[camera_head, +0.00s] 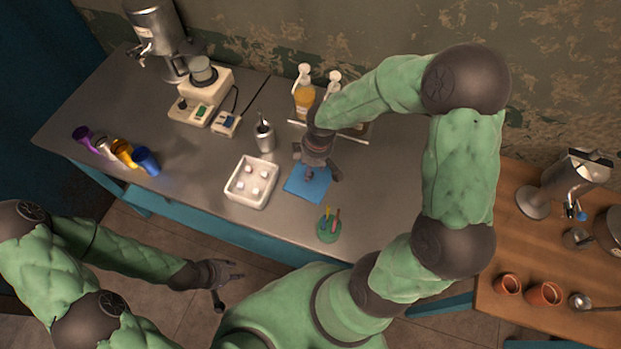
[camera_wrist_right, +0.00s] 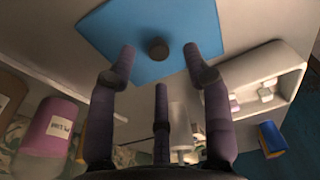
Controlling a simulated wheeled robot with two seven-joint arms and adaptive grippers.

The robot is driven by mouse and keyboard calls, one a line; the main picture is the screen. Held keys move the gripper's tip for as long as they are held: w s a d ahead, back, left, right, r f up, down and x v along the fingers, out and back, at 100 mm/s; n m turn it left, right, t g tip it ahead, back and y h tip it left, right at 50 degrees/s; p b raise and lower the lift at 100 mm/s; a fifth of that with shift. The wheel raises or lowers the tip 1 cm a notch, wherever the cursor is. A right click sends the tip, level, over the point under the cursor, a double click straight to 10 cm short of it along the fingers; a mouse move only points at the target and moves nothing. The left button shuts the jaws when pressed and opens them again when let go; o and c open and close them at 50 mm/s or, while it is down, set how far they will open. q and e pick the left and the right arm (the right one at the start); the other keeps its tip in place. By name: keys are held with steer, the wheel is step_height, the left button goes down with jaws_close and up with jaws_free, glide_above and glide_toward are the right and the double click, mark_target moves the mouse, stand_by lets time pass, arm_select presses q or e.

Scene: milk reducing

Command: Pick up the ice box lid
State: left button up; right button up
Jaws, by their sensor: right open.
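The ice box lid (camera_head: 302,191) is a flat blue square with a dark round knob. It lies on the grey table to the right of the white ice box (camera_head: 244,202), which is open and holds several pale cubes. My right gripper (camera_head: 314,170) points down over the lid and partly hides it. In the right wrist view the blue lid (camera_wrist_right: 115,35) fills the top middle. The open fingers (camera_wrist_right: 160,60) are spread around the knob (camera_wrist_right: 158,49) without visibly closing on it. My left gripper (camera_head: 228,281) is open and empty, low in front of the table.
A metal cup (camera_head: 264,138) stands behind the box. Pump bottles (camera_head: 304,97) stand behind my right gripper. A green round holder (camera_head: 328,229) sits near the front edge. Coloured cups (camera_head: 146,160) and a scale-like device (camera_head: 199,98) are at left. A wooden table (camera_head: 560,255) is at right.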

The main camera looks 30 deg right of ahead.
mark_target(311, 177)
step_height(311, 177, down, 3)
steer(key=shift+f+b, duration=0.15)
steer(key=shift+b, duration=0.3)
jaws_close()
